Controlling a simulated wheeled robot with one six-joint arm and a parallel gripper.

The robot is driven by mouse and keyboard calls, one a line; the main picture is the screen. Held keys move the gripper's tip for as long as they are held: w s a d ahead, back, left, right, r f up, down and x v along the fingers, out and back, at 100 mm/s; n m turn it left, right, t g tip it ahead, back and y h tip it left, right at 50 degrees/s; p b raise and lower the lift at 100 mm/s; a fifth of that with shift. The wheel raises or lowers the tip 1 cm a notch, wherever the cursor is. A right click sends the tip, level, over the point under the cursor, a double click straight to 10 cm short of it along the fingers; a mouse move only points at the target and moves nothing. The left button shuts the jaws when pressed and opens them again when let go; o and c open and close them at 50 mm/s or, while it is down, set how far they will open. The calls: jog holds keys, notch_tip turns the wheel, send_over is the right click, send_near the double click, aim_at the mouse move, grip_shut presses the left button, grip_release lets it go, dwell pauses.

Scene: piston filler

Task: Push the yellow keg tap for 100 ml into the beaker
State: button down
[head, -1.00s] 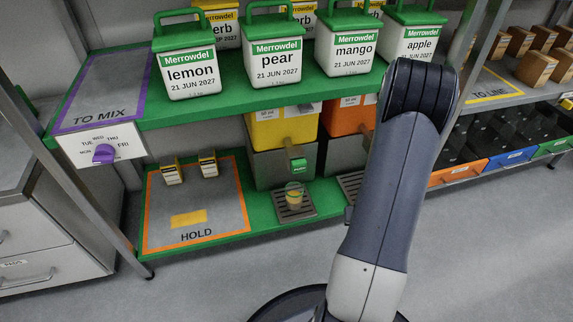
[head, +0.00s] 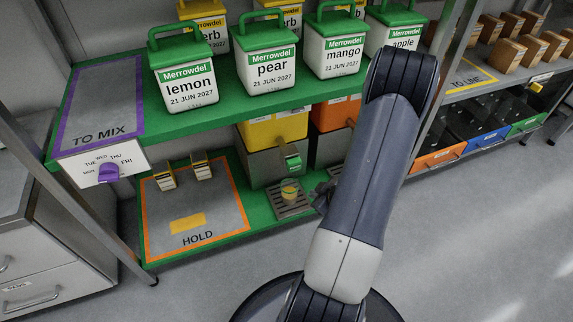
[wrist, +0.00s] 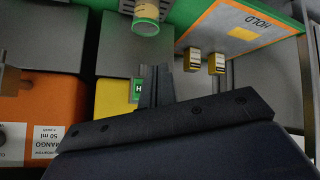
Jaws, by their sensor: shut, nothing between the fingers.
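The yellow keg (head: 274,129) sits on a grey block on the lower green shelf; it also shows in the wrist view (wrist: 110,97). Its green tap (head: 292,162) sticks out at the front, and its marked face shows beside my fingers in the wrist view (wrist: 136,90). The beaker (head: 289,191), with something yellow-orange in it, stands below the tap on a drip tray (head: 297,206). My gripper (wrist: 155,70) is shut and empty, close beside the tap; contact cannot be told. In the head view my arm hides most of it.
An orange keg (head: 330,115) stands right of the yellow one. Left is the HOLD mat (head: 213,222) with two small cartons (head: 165,177). White tubs (head: 266,68) line the shelf above. The floor in front is clear.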

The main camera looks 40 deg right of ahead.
aim_at(295, 166)
jog(key=shift+a+r, duration=0.1)
jog(key=shift+a, duration=0.35)
jog(key=shift+w, duration=0.1)
jog(key=w+d+p, duration=0.1)
jog(key=w+d, duration=0.1)
jog(key=w, duration=0.6)
jog(key=shift+w+p, duration=0.25)
jog(key=shift+p, duration=0.05)
dwell(1.8)
jog(key=shift+w+d, duration=0.15)
jog(key=shift+w, duration=0.25)
